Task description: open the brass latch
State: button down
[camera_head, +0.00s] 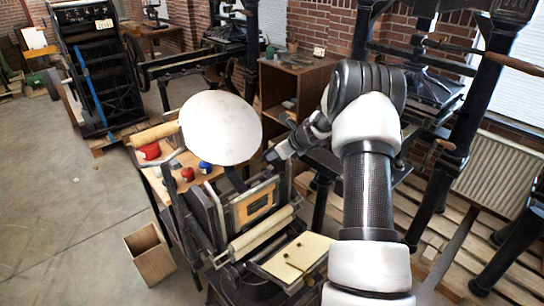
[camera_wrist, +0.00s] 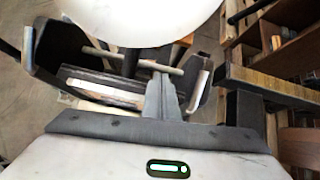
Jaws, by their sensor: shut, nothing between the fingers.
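Small brass-coloured fittings, apparently the brass latch (camera_head: 289,257), lie on a flat cream panel (camera_head: 312,250) at the front of the small press in the head view. They are too small to tell whether the latch is open. My gripper (camera_head: 272,155) is behind and above the panel, to the right of the white round disc (camera_head: 222,128), and apart from the latch. In the wrist view my gripper (camera_wrist: 161,88) has its fingers together and empty, just below the disc (camera_wrist: 140,15). I cannot make out the latch in the wrist view.
The press's roller (camera_head: 262,232) and upright wooden-centred frame (camera_head: 256,203) stand between my gripper and the panel. Red and blue tins (camera_head: 205,167) sit on a bench at left. A wooden bin (camera_head: 150,255) stands on the floor. A large black press (camera_head: 455,150) is at right.

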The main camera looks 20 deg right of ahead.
notch_tip(320, 180, up, 11)
jog(key=w, duration=0.2)
jog(key=shift+a+f+p, duration=0.15)
jog(key=shift+a+p, duration=0.05)
jog(key=shift+p, duration=0.1)
jog(key=shift+w, duration=0.1)
jog(key=s+a+r+n+g, duration=0.1)
jog(key=s+a+r+n, duration=0.6)
jog(key=s, duration=0.3)
jog(key=s+a+r+n+g, duration=0.1)
jog(key=s+a+r+n, duration=0.5)
jog(key=s+r+n, duration=0.4)
jog(key=s+f+n+h, duration=0.1)
jog(key=s+n, duration=0.5)
jog(key=s, duration=0.7)
jog(key=s+a+f+n+h, duration=0.1)
jog(key=s+n, duration=0.6)
jog(key=s, duration=0.7)
jog(key=shift+s+f+h, duration=0.15)
jog(key=shift+f+h, duration=0.2)
jog(key=shift+h, duration=0.55)
